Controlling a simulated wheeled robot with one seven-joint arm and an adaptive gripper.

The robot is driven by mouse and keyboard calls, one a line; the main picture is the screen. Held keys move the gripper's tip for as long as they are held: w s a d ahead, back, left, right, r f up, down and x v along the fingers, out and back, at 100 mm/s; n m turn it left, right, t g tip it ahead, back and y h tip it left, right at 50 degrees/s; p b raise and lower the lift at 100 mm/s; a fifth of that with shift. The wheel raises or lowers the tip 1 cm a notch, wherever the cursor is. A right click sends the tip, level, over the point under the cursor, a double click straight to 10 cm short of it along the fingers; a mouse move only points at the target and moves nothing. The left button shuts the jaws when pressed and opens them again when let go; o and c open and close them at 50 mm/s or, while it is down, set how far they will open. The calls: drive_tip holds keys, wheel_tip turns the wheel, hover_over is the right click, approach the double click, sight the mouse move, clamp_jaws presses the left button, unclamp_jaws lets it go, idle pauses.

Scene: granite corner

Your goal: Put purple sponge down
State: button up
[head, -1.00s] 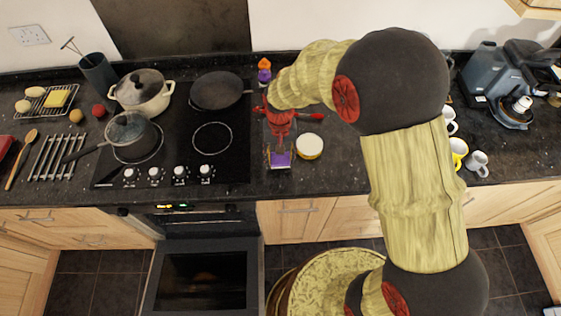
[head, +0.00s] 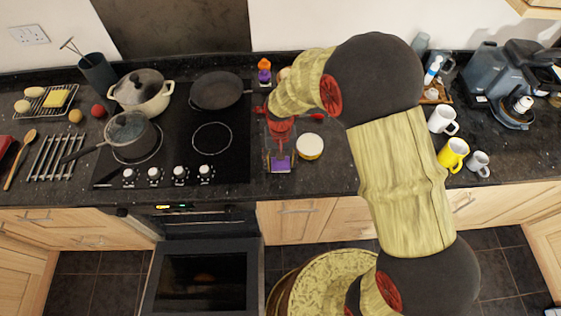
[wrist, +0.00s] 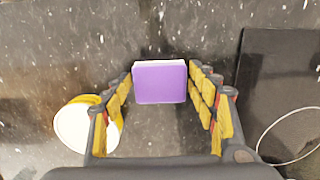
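The purple sponge (head: 281,165) is at the counter's front, right of the hob. It is a small block with a white layer, which shows along its top edge in the wrist view (wrist: 160,83). My gripper (head: 280,153) is above it with a finger on each side. In the wrist view, the fingertips (wrist: 160,75) close on the sponge's left and right sides. I cannot tell whether the sponge's underside touches the dark granite counter (head: 345,165).
A round white-topped, yellow-sided container (head: 309,146) stands just right of the sponge, and shows in the wrist view (wrist: 85,125). The black hob (head: 225,165) lies left. Mugs (head: 453,154) stand farther right. The oven door (head: 203,280) hangs open below.

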drive_tip(key=shift+o, duration=0.6)
drive_tip(key=shift+r, duration=0.1)
drive_tip(key=shift+r, duration=0.3)
wheel_tip(320, 180, up, 12)
drive_tip(key=p, duration=0.1)
drive_tip(key=shift+w+f+p, duration=0.15)
drive_tip(key=shift+w+p, duration=0.1)
drive_tip(key=shift+p, duration=0.05)
wheel_tip(320, 180, up, 7)
drive_tip(key=t, duration=0.1)
hover_over(289, 164)
drive_tip(key=s+d+r+t, duration=0.3)
drive_tip(key=s+d+r, duration=0.5)
drive_tip(key=s+r, duration=0.3)
drive_tip(key=s+d+r+t, duration=0.2)
drive_tip(key=s+d+r, duration=0.1)
drive_tip(key=s, duration=0.5)
drive_tip(key=shift+d+r, duration=0.25)
drive_tip(key=shift+r, duration=0.15)
